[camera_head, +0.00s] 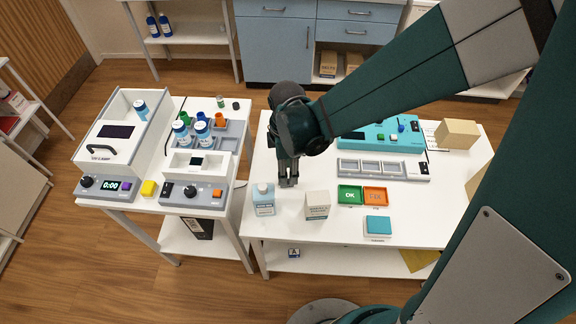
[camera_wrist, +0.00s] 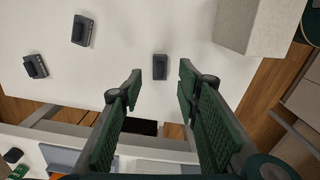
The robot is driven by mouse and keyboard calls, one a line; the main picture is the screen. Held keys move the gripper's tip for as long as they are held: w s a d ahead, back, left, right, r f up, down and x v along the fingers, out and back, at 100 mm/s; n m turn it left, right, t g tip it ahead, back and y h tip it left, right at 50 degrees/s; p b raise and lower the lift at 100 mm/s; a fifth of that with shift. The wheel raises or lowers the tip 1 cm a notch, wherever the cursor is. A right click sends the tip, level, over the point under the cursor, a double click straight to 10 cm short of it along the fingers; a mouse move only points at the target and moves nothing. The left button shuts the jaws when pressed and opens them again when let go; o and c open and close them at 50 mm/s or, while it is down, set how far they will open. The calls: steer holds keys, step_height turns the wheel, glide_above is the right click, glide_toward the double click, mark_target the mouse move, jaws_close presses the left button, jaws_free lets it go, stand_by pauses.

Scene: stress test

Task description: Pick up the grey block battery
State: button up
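Three small dark grey blocks show on the white table in the wrist view: one between my fingertips in the picture (camera_wrist: 160,66), one at the upper left (camera_wrist: 83,30) and one at the far left (camera_wrist: 36,66). I cannot tell for certain which is the grey block battery. My gripper (camera_wrist: 160,82) is open and empty, its green-padded fingers on either side of the middle block in the picture; I see no contact. In the head view my gripper (camera_head: 288,182) points down over the table's left part. The blocks cannot be made out there, perhaps hidden by my arm.
Green and orange trays (camera_head: 362,195) and a teal block (camera_head: 378,226) lie to the right. A gap separates this table from the left table (camera_head: 120,203) with its devices.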

steer(key=shift+f, duration=0.2)
steer(key=shift+f+b, duration=0.7)
steer(key=shift+f, duration=1.9)
steer(key=shift+c, duration=0.5)
steer(key=c, duration=0.8)
